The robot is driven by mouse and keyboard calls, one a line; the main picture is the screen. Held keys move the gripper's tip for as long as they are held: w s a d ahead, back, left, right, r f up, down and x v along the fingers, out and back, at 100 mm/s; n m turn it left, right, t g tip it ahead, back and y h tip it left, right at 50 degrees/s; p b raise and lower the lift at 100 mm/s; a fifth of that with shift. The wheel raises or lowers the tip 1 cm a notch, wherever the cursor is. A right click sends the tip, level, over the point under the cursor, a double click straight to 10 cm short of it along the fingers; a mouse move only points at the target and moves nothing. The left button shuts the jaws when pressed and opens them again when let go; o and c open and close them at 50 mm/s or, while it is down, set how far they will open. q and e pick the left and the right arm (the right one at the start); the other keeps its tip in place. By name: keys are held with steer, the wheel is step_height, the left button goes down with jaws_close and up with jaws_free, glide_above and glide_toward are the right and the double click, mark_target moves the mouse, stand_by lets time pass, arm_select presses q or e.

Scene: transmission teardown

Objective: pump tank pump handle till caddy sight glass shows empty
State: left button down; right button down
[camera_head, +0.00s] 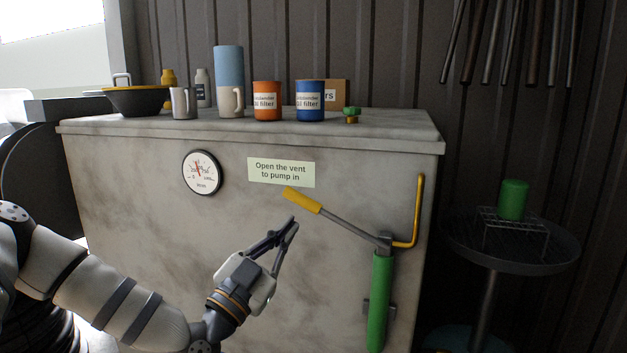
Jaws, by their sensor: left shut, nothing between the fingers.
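The pump handle is a grey lever with a yellow grip (302,200), slanting up to the left from its pivot at the top of the green pump cylinder (379,300) on the tank's front. The tank (130,190) is a large grey box. My left gripper (293,226) is just below and left of the yellow grip, apart from it, with its fingers shut and empty. A yellow pipe (419,205) rises from the pump to the tank's top right edge. A round gauge (201,172) is on the tank front. I cannot make out a caddy sight glass. My right gripper is not in view.
On the tank top stand a black bowl (138,102), mugs, a blue bottle (229,75), orange (267,101) and blue (310,100) filter cans, and a green-topped vent (352,114). A sign (281,172) reads "Open the vent to pump in". A round stand (511,246) holds a green cylinder (513,199).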

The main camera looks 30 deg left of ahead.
mark_target(302, 196)
arm_select(q)
steer(key=r, duration=0.1)
steer(key=a+r, duration=0.1)
steer(key=shift+s+r+t, duration=0.15)
steer(key=shift+r+t, duration=0.15)
steer(key=shift+t, duration=0.1)
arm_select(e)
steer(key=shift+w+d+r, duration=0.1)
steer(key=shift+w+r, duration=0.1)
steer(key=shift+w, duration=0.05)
